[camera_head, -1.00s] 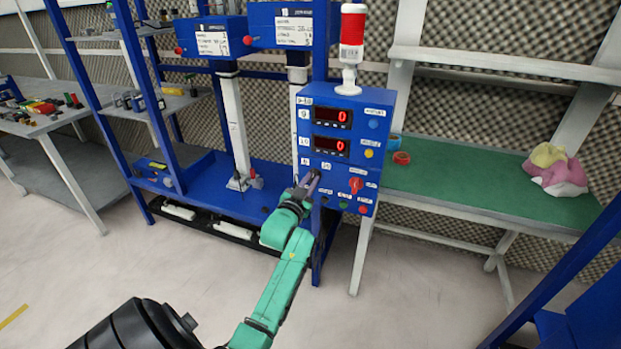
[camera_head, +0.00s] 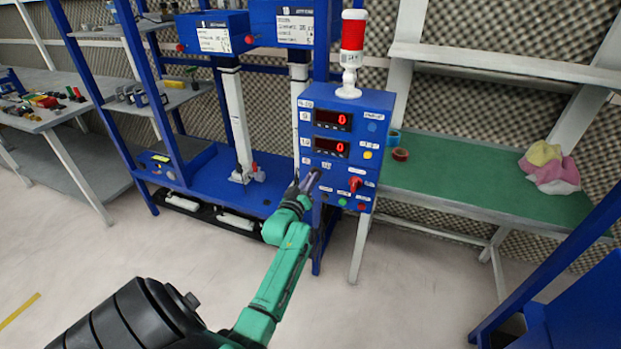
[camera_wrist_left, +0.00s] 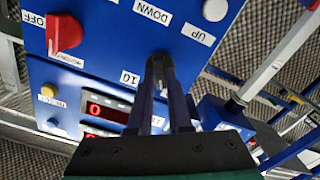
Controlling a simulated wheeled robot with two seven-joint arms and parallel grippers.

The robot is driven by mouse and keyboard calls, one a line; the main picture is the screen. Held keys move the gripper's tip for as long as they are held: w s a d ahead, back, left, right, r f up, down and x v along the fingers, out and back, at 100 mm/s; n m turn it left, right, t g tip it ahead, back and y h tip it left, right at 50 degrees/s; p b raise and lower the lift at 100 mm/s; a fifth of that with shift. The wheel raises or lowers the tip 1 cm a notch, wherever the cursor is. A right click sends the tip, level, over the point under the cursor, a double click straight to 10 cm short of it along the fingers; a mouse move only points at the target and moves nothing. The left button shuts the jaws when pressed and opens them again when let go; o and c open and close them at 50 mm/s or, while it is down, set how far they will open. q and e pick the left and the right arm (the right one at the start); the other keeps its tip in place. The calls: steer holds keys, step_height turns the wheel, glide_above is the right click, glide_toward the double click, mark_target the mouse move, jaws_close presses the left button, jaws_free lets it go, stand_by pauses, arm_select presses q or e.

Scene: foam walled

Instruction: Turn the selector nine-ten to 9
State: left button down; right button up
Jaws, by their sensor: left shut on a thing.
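The blue control panel (camera_head: 339,163) stands upright in the middle of the head view. The selector nine-ten is a small dark knob (camera_wrist_left: 159,66) low on this panel, mostly hidden by my fingers. My left gripper (camera_head: 311,180) is at the panel's lower left; in the left wrist view its fingers (camera_wrist_left: 160,80) are shut on the knob. A "10" label (camera_wrist_left: 130,77) shows beside the fingers. I cannot read which way the selector points, and no "9" label beside it is visible. My right gripper is out of view.
A red rotary switch (camera_head: 355,184) sits right of my gripper on the panel, with small buttons below it. Two red displays (camera_head: 333,120) both read 0. A red and white lamp (camera_head: 352,48) stands on top. A green-topped table (camera_head: 455,178) is at the right.

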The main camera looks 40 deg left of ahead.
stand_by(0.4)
arm_select(q)
steer(key=c, duration=0.8)
jaws_free()
steer(key=shift+c, duration=0.2)
steer(key=v, duration=1.4)
steer(key=shift+s, duration=0.25)
steer(key=shift+d, duration=0.15)
